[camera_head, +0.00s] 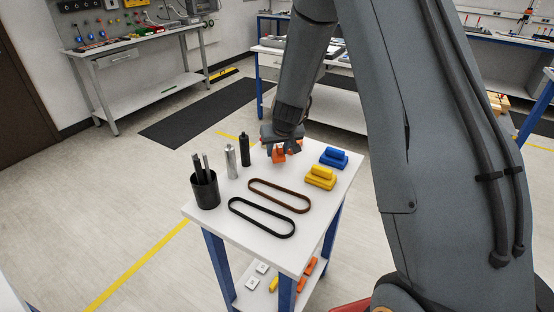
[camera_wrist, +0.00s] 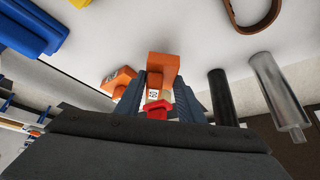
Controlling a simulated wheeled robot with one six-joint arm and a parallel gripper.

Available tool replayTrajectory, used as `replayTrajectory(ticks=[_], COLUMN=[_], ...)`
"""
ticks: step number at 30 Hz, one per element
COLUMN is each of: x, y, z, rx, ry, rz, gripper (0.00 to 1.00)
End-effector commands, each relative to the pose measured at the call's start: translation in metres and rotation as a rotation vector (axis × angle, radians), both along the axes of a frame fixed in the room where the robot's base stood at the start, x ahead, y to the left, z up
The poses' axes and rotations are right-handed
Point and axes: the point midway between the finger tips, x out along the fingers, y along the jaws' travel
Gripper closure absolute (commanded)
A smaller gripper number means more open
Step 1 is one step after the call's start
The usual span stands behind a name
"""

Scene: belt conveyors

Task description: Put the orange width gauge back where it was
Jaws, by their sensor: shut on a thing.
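The orange width gauge (camera_wrist: 163,68) is between the two fingers of my gripper (camera_wrist: 160,92) in the wrist view. It carries a small white label with a dark mark, and a red piece shows below it. In the head view the gauge (camera_head: 278,156) is under my gripper (camera_head: 282,148), at the far side of the white table. My gripper is shut on it. A second orange piece (camera_wrist: 118,80) stands just beside it, left in the wrist view. Whether the held gauge touches the tabletop is hard to tell.
On the white table (camera_head: 222,216) are yellow blocks (camera_head: 320,178), blue blocks (camera_head: 334,157), a silver roller (camera_head: 231,161), a black roller (camera_head: 244,149), a brown belt (camera_head: 279,196), a black belt (camera_head: 262,217) and a black cup (camera_head: 205,190) of rods. The table's near right corner is bare.

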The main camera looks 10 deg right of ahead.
Motion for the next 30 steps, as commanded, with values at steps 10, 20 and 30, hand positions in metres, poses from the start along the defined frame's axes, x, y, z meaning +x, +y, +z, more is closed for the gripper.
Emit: replayTrajectory(ticks=[10,20,30], x=[0.001,0.001,0.001], y=[0.000,0.000,0.000], z=[-0.025,-0.026,-0.027], rx=[0.000,0.000,0.000], ry=[-0.001,-0.001,-0.001], rz=[0.000,0.000,0.000], gripper=[0.93,0.93,0.47])
